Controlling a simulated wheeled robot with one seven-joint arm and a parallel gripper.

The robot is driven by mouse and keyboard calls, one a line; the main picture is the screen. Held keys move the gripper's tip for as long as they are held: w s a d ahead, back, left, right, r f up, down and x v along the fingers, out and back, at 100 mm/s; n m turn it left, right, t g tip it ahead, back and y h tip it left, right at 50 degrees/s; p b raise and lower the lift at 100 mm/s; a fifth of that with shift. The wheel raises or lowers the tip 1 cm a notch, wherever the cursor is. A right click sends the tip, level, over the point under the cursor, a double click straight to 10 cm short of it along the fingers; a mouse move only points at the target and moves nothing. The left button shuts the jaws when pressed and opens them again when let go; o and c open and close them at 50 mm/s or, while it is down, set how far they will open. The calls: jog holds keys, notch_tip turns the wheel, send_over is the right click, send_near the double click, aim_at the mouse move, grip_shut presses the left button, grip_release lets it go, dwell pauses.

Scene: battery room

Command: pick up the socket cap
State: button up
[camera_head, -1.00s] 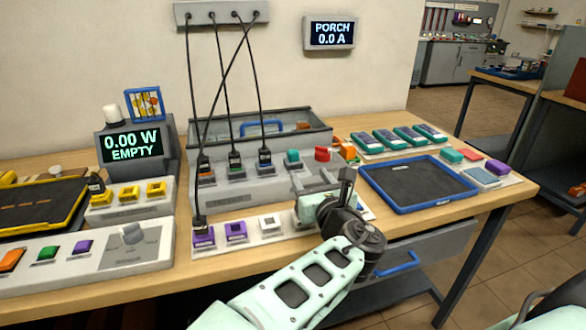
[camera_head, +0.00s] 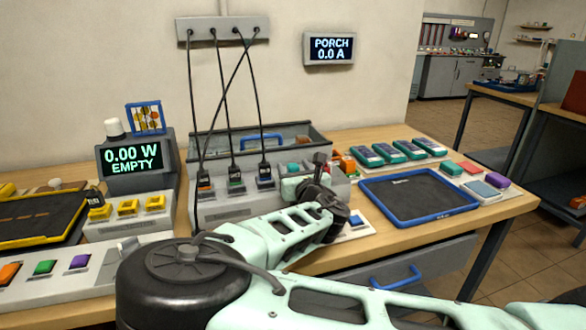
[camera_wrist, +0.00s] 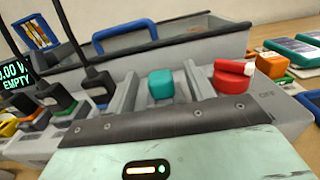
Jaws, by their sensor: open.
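A teal cap (camera_wrist: 160,84), which I take to be the socket cap, sits on the grey socket panel (camera_head: 214,207), right of the row of black plugs. In the head view the cap (camera_head: 293,168) shows just behind my gripper (camera_head: 304,178). In the wrist view my gripper (camera_wrist: 164,80) is open, with one grey finger to the left of the cap and one to the right. Gaps show between the fingers and the cap. How far the fingertips reach along its sides I cannot tell.
A red rotary knob (camera_wrist: 232,78) stands close to the right finger. Black plugs with cords (camera_wrist: 97,82) stand to the left. A grey bin (camera_wrist: 190,40) with a blue handle is behind the panel. A blue-rimmed tray (camera_head: 420,211) lies to the right.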

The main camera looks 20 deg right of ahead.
jog(key=shift+w, duration=0.5)
jog(key=c, duration=1)
jog(key=shift+c, duration=0.2)
